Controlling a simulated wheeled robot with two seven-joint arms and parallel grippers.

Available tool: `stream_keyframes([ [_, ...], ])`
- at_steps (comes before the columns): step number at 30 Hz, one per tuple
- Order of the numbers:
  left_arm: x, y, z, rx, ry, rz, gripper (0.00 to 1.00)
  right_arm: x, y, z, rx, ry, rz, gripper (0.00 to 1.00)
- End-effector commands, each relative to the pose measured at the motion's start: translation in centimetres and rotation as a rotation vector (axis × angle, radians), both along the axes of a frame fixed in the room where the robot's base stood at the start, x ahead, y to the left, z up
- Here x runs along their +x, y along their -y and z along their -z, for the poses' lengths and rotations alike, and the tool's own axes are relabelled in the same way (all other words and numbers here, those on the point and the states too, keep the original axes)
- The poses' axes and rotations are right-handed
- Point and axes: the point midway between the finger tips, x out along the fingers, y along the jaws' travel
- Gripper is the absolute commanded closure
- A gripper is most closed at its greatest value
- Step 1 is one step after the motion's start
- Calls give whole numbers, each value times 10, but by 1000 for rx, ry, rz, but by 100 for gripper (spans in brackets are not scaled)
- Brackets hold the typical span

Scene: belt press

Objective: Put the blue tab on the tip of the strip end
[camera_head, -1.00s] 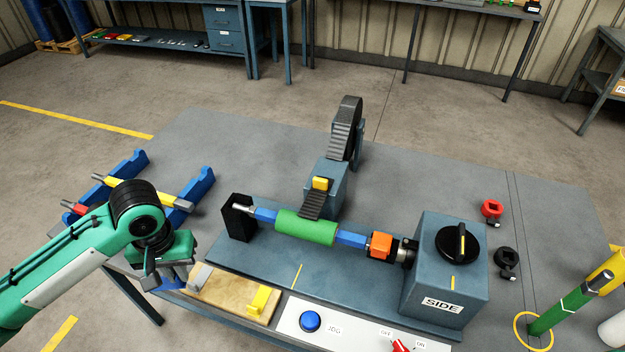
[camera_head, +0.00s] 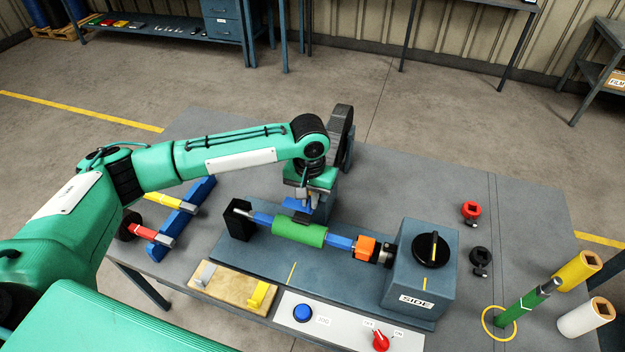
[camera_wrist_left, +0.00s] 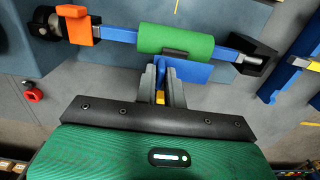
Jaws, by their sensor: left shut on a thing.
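My left gripper (camera_head: 306,208) is shut on the blue tab (camera_head: 296,203) and holds it just above and behind the green roller (camera_head: 300,231). In the left wrist view the blue tab (camera_wrist_left: 190,72) juts out from between the grey fingers (camera_wrist_left: 162,82), beside the roller (camera_wrist_left: 178,32). The dark tip of the strip end (camera_wrist_left: 175,52) shows at the roller's edge, close to the tab. I cannot tell whether they touch. My gripper hides the strip end in the head view. My right gripper is out of view.
The blue drive box (camera_head: 423,280) stands right of the roller, beside an orange collar (camera_head: 365,249). A wooden board (camera_head: 233,287) with grey and yellow blocks lies in front. The belt coil (camera_head: 341,135) stands behind my gripper. Spare rollers stand at the right edge.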

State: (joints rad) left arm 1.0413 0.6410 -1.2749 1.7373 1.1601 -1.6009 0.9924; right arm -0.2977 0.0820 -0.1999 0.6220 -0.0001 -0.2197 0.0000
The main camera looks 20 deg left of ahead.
Motion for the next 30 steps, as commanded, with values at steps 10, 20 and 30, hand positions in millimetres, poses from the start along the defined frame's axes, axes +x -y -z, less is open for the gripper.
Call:
stream_keyframes([
  [10,8,1,-4,4,5,0,100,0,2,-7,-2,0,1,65],
  [20,8,1,-8,3,4,-1,100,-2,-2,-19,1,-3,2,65],
  [30,7,1,26,4,4,-1,100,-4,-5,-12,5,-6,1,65],
])
